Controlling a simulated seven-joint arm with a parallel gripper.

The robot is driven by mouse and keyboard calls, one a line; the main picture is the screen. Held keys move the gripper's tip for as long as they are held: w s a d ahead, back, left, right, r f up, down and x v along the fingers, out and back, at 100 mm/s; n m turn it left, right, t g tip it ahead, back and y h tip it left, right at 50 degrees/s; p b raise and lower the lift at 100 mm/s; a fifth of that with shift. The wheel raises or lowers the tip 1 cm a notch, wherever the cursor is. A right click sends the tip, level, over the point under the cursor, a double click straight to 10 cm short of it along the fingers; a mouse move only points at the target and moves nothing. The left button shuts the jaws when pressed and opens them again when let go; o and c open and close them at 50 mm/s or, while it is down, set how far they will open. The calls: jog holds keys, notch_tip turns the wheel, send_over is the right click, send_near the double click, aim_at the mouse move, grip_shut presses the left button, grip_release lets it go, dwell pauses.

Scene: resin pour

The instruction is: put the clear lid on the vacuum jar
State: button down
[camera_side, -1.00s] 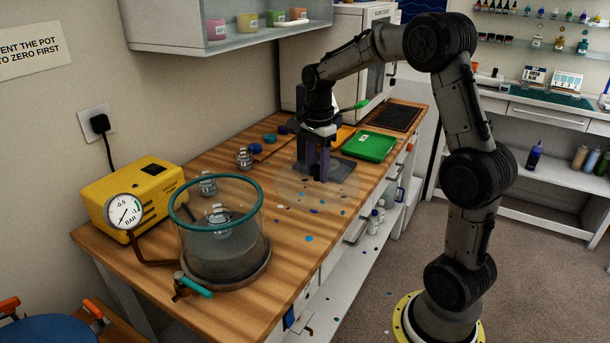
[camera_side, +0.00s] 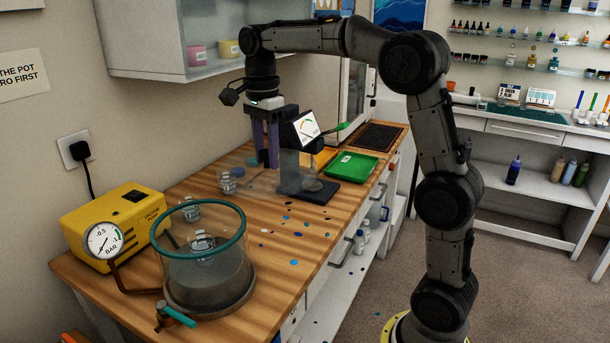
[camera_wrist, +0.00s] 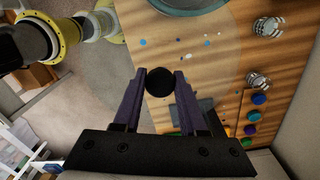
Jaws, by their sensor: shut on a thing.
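The vacuum jar (camera_side: 180,262) is a clear cylinder with a teal rim on the bench, open at the top. A small labelled container (camera_side: 202,247) sits inside it. My gripper (camera_side: 267,164) is shut on the black knob (camera_wrist: 160,82) of the clear lid (camera_wrist: 212,75). The lid shows as a faint disc beneath the fingers in the side view (camera_side: 262,182), held above the bench, behind and to the right of the jar. In the wrist view, part of the jar shows at the top edge (camera_wrist: 190,6).
A yellow pump (camera_side: 115,222) with a gauge (camera_side: 104,240) stands left of the jar. Small containers (camera_side: 228,181) stand near the wall. A scale (camera_side: 305,130) and green tray (camera_side: 351,166) are farther back. Coloured spots dot the bench between.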

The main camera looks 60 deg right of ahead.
jog(key=w+a+r+n, duration=0.1)
jog(key=w+a+n, duration=0.1)
jog(key=w+a, duration=0.35)
jog(key=w+a+n, duration=0.1)
jog(key=w+a, duration=0.1)
jog(key=a, duration=0.7)
notch_tip(320, 180, down, 6)
jog(key=shift+f, duration=0.2)
jog(key=shift+a+f, duration=0.1)
jog(key=shift+f, duration=0.45)
jog(key=shift+c, duration=1.9)
grip_release()
jog(key=shift+f, duration=0.1)
notch_tip(320, 180, up, 8)
